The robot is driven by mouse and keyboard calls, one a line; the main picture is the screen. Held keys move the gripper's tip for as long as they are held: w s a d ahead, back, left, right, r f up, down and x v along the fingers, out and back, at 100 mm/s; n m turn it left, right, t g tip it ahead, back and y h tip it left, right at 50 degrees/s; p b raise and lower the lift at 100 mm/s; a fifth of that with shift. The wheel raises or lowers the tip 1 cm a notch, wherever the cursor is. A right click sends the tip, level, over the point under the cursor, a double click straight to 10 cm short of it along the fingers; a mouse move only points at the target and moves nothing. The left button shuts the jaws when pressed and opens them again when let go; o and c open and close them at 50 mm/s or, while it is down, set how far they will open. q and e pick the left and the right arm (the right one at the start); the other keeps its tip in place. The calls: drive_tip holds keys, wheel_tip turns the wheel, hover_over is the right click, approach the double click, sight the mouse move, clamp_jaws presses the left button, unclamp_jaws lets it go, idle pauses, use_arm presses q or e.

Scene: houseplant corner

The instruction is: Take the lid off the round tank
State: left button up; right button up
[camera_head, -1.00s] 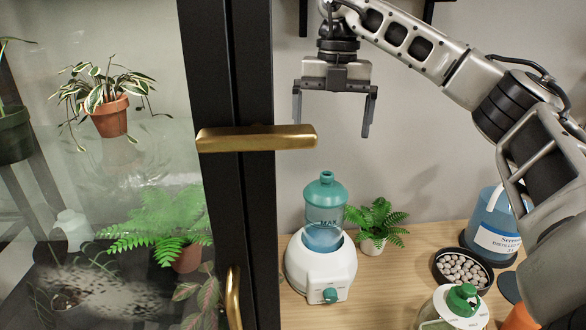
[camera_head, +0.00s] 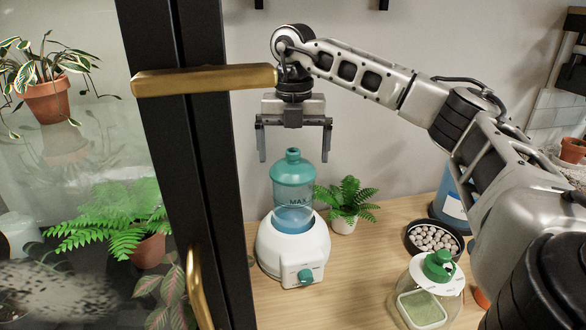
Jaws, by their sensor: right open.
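The round tank (camera_head: 293,196) is translucent blue-teal, marked MAX, and stands upright in a white base (camera_head: 292,247) with a teal knob. Its domed teal lid (camera_head: 292,170) has a small round top and sits on the tank. My right gripper (camera_head: 294,158) is open and empty, pointing straight down. In the picture its two fingertips are on either side of the lid's small top, with gaps on both sides. I cannot tell the exact depth between fingers and lid. My left gripper is not in view.
A glass cabinet with a black frame (camera_head: 190,170) and brass handle (camera_head: 205,80) is close on the left. A potted fern (camera_head: 345,200) stands just right of the tank. A pebble dish (camera_head: 433,238), a green-capped jar (camera_head: 432,290) and a blue container (camera_head: 452,205) are farther right.

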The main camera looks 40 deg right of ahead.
sight(294, 150)
drive_tip(key=shift+w+f, duration=0.1)
drive_tip(key=shift+f, duration=1.4)
drive_tip(key=c, duration=0.8)
